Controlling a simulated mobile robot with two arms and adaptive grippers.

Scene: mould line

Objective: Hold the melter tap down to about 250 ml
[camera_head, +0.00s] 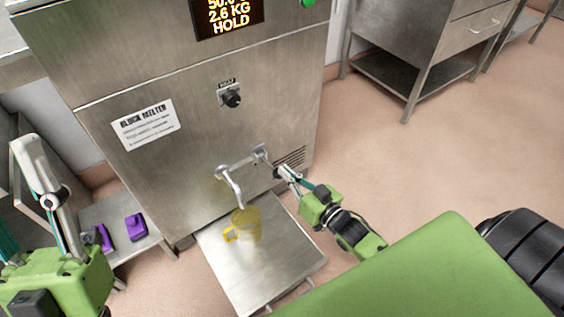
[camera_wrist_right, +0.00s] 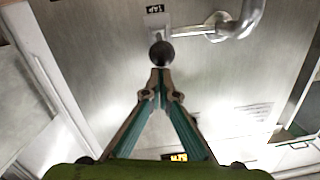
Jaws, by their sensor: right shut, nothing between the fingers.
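The steel block melter (camera_head: 185,95) has a bent tap spout (camera_head: 232,180) over a yellow see-through jug (camera_head: 246,224). The jug stands upright on a steel shelf (camera_head: 250,275), its handle to the left; I cannot tell its fill level. The tap lever's black knob (camera_wrist_right: 162,54) shows under the TAP label in the right wrist view. My right gripper (camera_wrist_right: 161,76) is shut and empty, its fingertips at the knob's edge; I cannot tell whether they touch. It also shows beside the tap in the head view (camera_head: 279,172). My left gripper (camera_head: 32,145) is far left, away from the tap.
The melter display (camera_head: 228,14) reads 2.6 KG HOLD, its top line cut off. A black melt dial (camera_head: 232,98) sits above the tap. Purple objects (camera_head: 136,227) lie on a low side table at left. A steel cabinet (camera_head: 430,35) stands at back right; floor between is clear.

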